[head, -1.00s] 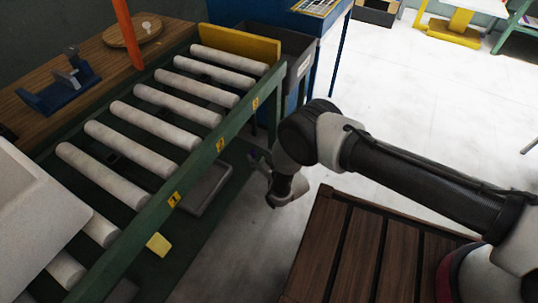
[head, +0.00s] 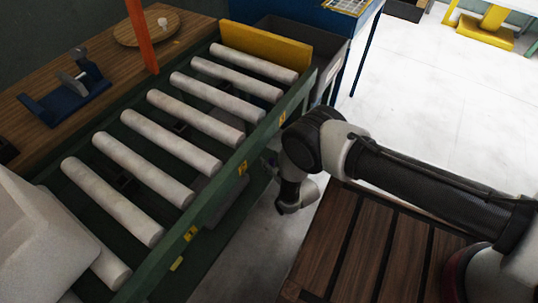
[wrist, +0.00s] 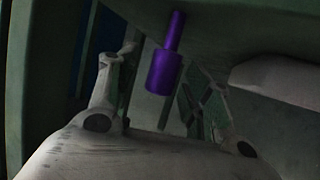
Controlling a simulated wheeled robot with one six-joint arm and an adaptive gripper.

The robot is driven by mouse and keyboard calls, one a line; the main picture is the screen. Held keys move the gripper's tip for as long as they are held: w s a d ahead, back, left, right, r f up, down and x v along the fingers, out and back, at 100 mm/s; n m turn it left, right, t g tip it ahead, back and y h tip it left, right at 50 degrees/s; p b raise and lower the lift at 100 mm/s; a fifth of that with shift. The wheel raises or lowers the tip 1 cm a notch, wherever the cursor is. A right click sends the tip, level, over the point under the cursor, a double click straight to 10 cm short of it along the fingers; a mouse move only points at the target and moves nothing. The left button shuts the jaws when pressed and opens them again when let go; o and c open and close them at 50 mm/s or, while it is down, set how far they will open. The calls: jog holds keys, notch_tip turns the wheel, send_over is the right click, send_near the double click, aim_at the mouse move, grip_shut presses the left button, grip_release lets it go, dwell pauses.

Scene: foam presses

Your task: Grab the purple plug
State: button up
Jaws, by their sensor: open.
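The purple plug (wrist: 164,70) shows in the wrist view, a thick cylinder with a thinner stem pointing up in the picture. It lies between the two fingers of my gripper (wrist: 158,82), which are spread apart with dark space on either side of the plug. I cannot tell how far beyond the fingertips it is. In the head view my arm reaches left and bends down beside the green conveyor rail (head: 215,197).
The conveyor has several pale rollers (head: 170,142) and a yellow end board (head: 266,44). A wooden bench (head: 100,55) with a blue fixture (head: 65,100) stands behind it. A brown slatted platform (head: 350,245) lies under my arm. Pale floor (head: 425,90) is open at upper right.

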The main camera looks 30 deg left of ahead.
grip_shut()
dwell(0.3)
